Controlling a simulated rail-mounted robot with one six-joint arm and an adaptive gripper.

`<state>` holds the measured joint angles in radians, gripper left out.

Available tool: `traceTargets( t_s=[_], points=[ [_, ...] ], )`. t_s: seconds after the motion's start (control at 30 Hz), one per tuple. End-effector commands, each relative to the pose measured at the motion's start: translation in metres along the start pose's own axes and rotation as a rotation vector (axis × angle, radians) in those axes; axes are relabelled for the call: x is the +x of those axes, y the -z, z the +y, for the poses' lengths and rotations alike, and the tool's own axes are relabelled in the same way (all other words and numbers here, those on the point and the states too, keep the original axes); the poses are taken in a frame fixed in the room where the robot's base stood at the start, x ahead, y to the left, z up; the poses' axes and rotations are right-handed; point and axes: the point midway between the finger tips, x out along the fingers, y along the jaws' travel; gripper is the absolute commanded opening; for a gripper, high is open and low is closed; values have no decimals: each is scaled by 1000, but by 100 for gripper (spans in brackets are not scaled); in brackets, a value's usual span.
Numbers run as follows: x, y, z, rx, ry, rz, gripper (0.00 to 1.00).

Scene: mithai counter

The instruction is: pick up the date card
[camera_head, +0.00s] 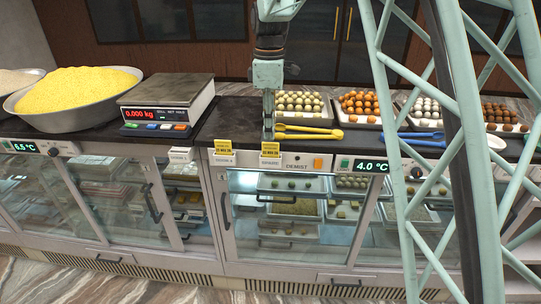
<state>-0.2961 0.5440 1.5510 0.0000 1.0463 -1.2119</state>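Two small yellow cards with dark print too small to read stand at the counter's front edge: a left yellow card (223,147) and a right yellow card (270,149). I cannot tell from the print which is the date card. My gripper (268,136) points straight down at the counter edge, its tip just above or behind the right yellow card. The fingers look narrow and edge-on, so their opening is hidden. I cannot tell whether they touch the card.
Yellow tongs (308,132) lie just right of my gripper, before trays of round sweets (303,105). A weighing scale (168,100) and a basin of yellow grains (75,92) stand left. Blue tongs (420,137) lie further right. The dark counter between scale and gripper is clear.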

Motion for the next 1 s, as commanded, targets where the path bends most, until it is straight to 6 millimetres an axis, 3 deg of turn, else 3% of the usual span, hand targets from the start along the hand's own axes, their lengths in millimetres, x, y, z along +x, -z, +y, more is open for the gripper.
traceTargets(
  t_s=[0.6,1.0],
  points=[
    [48,-3,-1,0,1,0,11],
    [52,-3,-1,0,0,0,11]
  ],
)
